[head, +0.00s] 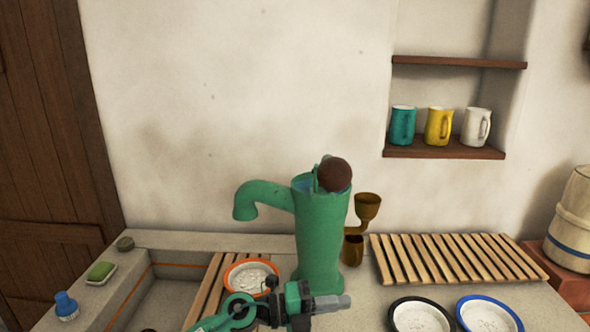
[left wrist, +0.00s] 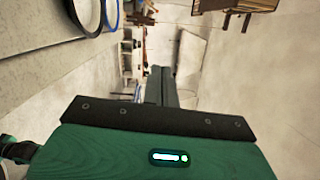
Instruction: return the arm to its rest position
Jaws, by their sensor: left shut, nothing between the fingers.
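My left arm comes in at the bottom of the head view, green and black. Its left gripper (head: 338,302) points right, in front of the foot of the green pump (head: 319,235). The grey fingers are together with nothing between them. In the left wrist view the shut dark fingers (left wrist: 160,86) point away over a blurred room. My right gripper is in neither view.
An orange-rimmed bowl (head: 250,275) sits on slats beside the stone sink (head: 165,300), close to my left arm. A black-rimmed bowl (head: 420,315) and a blue-rimmed bowl (head: 488,314) stand right of the gripper. A wooden rack (head: 455,258) lies behind them.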

